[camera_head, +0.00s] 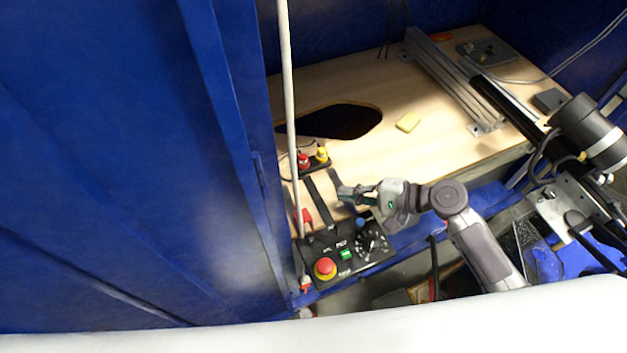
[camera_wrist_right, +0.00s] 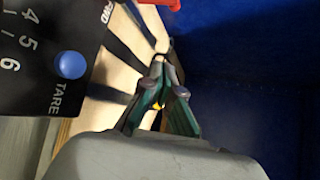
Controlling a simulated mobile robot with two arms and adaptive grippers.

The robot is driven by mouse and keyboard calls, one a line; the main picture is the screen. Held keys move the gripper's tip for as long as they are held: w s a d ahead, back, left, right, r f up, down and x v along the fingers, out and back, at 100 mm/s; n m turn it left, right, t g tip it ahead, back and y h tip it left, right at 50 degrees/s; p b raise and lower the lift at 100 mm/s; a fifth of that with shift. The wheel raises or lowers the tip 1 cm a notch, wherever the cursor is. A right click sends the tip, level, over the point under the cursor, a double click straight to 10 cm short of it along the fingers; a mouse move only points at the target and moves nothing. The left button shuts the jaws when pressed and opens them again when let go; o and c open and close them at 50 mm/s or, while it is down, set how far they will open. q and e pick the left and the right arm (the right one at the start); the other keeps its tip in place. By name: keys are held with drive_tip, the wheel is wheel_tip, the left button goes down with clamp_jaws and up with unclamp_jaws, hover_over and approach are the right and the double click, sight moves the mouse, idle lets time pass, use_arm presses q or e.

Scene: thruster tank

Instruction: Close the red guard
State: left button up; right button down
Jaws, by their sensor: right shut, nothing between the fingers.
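The red guard (camera_head: 307,216) is at the upper left edge of the black control panel (camera_head: 338,268) in the head view. It seems to stand up from the panel, but it is too small to be sure. In the right wrist view part of the red guard (camera_wrist_right: 162,3) shows at the top edge, cut off by the frame. My right gripper (camera_head: 347,194) is shut and empty, above and to the right of the guard, apart from it. The closed fingers (camera_wrist_right: 160,85) also show in the right wrist view. My left gripper is not in view.
The panel carries a red knob (camera_head: 324,267), a green button (camera_head: 346,254) and a dial (camera_head: 371,243). A blue button (camera_wrist_right: 69,65) shows close in the wrist view. A blue wall (camera_head: 120,160) stands left. The wooden board (camera_head: 440,130) has a dark hole.

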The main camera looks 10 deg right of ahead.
sight(302, 219)
drive_tip(key=shift+w+a, duration=0.15)
drive_tip(key=shift+a, duration=0.2)
drive_tip(key=x, duration=0.4)
drive_tip(key=shift+s+a+r+p, duration=0.1)
drive_tip(key=shift+s+a+p, duration=0.2)
drive_tip(key=shift+a+p, duration=0.05)
drive_tip(key=x, duration=0.3)
drive_tip(key=shift+w+a+f, duration=0.25)
drive_tip(key=shift+s+a+r+p, duration=0.3)
drive_tip(key=shift+s+p, duration=0.25)
drive_tip(key=shift+s, duration=0.05)
drive_tip(key=shift+s+a+r+p, duration=0.3)
drive_tip(key=shift+s+p, duration=0.25)
drive_tip(key=shift+s, duration=0.05)
drive_tip(key=shift+s+r, duration=0.15)
drive_tip(key=shift+s, duration=0.3)
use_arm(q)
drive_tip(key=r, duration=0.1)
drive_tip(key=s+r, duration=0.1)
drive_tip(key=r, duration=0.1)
use_arm(e)
drive_tip(key=shift+a, duration=0.1)
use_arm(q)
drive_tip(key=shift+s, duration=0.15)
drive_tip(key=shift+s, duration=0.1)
